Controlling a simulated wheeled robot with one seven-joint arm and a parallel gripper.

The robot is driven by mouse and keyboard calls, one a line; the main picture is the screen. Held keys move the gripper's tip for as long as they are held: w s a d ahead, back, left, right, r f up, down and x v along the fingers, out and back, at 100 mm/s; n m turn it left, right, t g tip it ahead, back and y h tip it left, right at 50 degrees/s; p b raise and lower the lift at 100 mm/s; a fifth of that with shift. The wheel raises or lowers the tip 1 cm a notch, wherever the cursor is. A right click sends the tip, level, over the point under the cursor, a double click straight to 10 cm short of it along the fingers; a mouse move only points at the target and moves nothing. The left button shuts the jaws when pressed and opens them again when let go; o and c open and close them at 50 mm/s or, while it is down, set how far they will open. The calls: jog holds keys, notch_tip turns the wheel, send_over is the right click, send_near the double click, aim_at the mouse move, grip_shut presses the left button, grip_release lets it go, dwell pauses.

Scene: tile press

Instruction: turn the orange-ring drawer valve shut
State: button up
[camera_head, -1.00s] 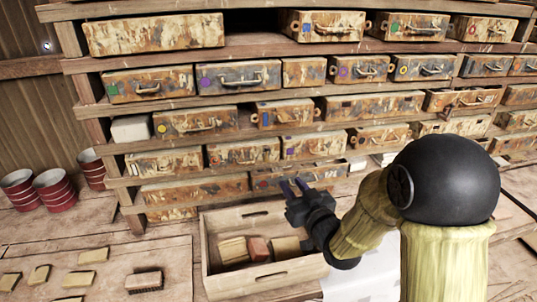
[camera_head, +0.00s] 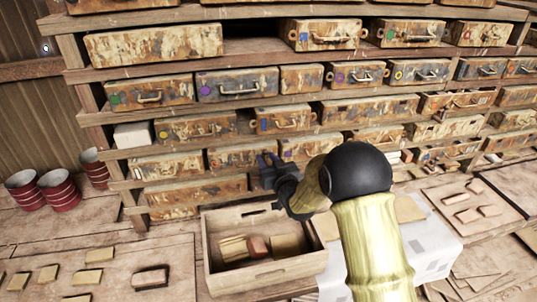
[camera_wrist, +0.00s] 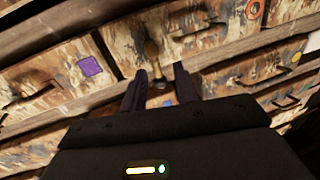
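An orange ring mark (camera_wrist: 255,8) shows at the top right in the wrist view, on the end of a rust-mottled drawer (camera_wrist: 190,32) with a bar handle. A small brown knob-like piece (camera_wrist: 151,48) stands against that drawer's front, just beyond my fingertips. I cannot tell whether it is the valve. My gripper (camera_wrist: 160,78) is open, its two dark fingers apart and pointing at the drawer fronts. In the head view my gripper (camera_head: 268,168) is before the lower drawer rows. I cannot tell there which drawer bears the orange ring.
A purple square mark (camera_wrist: 90,66) is on the drawer to the left. Wooden shelves (camera_head: 300,97) hold rows of similar drawers. A wooden crate (camera_head: 265,276) with blocks stands below my gripper. Red-and-white cans (camera_head: 58,190) stand at left. Loose tiles lie on the table at left and right.

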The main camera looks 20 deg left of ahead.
jog(key=shift+w+a, duration=0.3)
jog(key=shift+a, duration=0.05)
jog(key=shift+w+d, duration=0.1)
jog(key=shift+d, duration=0.05)
grip_shut()
